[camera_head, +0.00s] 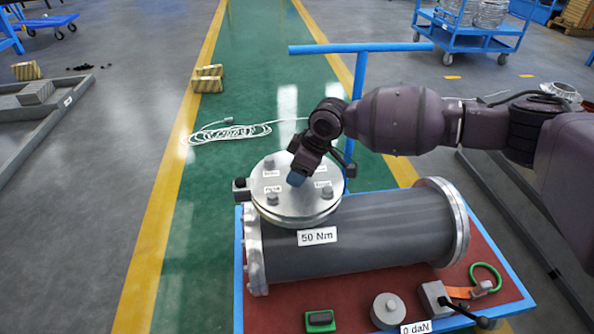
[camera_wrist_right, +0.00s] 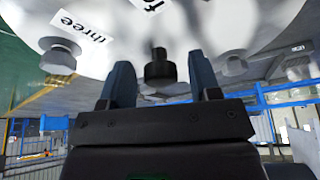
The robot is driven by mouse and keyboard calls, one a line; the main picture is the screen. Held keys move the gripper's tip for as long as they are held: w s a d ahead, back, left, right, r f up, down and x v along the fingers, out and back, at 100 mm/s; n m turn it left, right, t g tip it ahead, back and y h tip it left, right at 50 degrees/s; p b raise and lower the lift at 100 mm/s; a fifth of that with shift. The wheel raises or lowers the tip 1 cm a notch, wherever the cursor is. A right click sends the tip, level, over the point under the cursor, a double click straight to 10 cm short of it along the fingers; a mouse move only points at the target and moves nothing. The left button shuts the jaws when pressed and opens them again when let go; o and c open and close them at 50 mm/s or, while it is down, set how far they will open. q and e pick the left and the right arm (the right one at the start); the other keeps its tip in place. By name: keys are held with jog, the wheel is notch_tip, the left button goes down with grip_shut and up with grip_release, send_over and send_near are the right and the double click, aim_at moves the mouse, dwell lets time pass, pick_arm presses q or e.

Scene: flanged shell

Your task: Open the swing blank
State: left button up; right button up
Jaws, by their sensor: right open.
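The swing blank (camera_head: 290,207) is a round grey metal disc lying flat on the top opening of the grey horizontal shell (camera_head: 365,232). Several bolts with paper labels stand on it. My right gripper (camera_head: 297,181) is over the blank, pointing down at its middle. In the right wrist view the blank (camera_wrist_right: 215,22) fills the top, with labels reading "three" and partly "four". The blue fingers of my right gripper (camera_wrist_right: 163,80) are apart there, with a dark knob (camera_wrist_right: 160,68) between them; I cannot tell whether they touch it. My left gripper is not in view.
The shell lies on a red-topped blue cart (camera_head: 285,310) with a blue push handle (camera_head: 360,47). A "0 daN" lever device (camera_head: 437,298), a grey round piece (camera_head: 386,308) and a green-framed block (camera_head: 320,320) are at the front. A white cable (camera_head: 230,131) lies on the floor behind.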

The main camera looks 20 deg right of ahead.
grip_shut()
dwell(0.4)
jog(key=shift+w, duration=0.15)
